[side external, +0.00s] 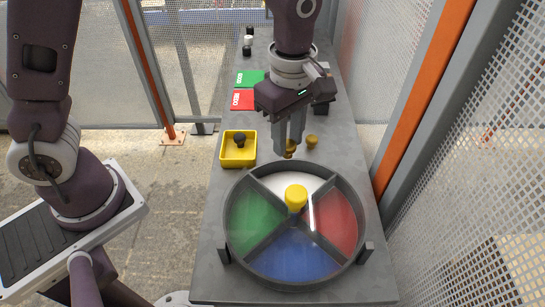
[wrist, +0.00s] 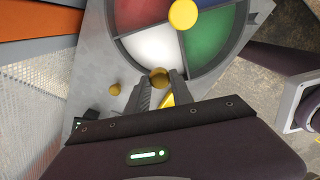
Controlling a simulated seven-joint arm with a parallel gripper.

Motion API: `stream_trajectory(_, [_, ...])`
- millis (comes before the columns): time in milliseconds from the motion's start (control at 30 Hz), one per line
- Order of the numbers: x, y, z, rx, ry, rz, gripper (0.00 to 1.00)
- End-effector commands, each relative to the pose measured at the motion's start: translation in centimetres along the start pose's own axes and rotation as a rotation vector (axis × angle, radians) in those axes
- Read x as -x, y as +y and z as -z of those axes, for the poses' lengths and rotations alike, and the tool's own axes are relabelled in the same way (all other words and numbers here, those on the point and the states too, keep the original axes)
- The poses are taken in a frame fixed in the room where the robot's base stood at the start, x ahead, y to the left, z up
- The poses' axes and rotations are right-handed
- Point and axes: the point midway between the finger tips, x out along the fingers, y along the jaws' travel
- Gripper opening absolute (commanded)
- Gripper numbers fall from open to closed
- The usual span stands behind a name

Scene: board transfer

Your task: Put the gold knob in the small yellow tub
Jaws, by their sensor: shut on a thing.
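My gripper (side external: 289,150) points down over the grey table and is shut on a gold knob (side external: 291,147). In the wrist view the held knob (wrist: 158,74) shows between the fingertips (wrist: 160,82). I cannot tell whether it is clear of the table. A second gold knob (side external: 312,141) stands just right of the gripper; it also shows in the wrist view (wrist: 115,89). The small yellow tub (side external: 228,161) is left of the gripper, with a black knob (side external: 240,140) in it. In the wrist view the tub is mostly hidden; a yellow patch shows between the fingers.
A round divided tray (side external: 236,264) with green, white, red and blue sections and a yellow centre knob (side external: 296,194) stands in front. Green (side external: 249,77) and red (side external: 242,100) cards lie behind the tub. Small black and white pieces stand farther back. Mesh fencing flanks the table.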

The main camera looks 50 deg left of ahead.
Motion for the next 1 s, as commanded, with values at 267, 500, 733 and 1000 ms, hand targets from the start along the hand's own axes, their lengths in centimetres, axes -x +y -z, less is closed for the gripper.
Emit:
stream_trajectory(267, [-0.7,-1.0,10.9,-0.222,-0.001,0.002,0.00])
stream_trajectory(500, [-3.2,-2.4,14.4,-0.337,-0.003,0.007,0.00])
stream_trajectory(733, [-7.8,-2.3,14.4,-0.338,-0.002,0.006,0.00])
stream_trajectory(1000, [-11.2,-2.2,14.3,-0.337,0.000,0.000,0.00])
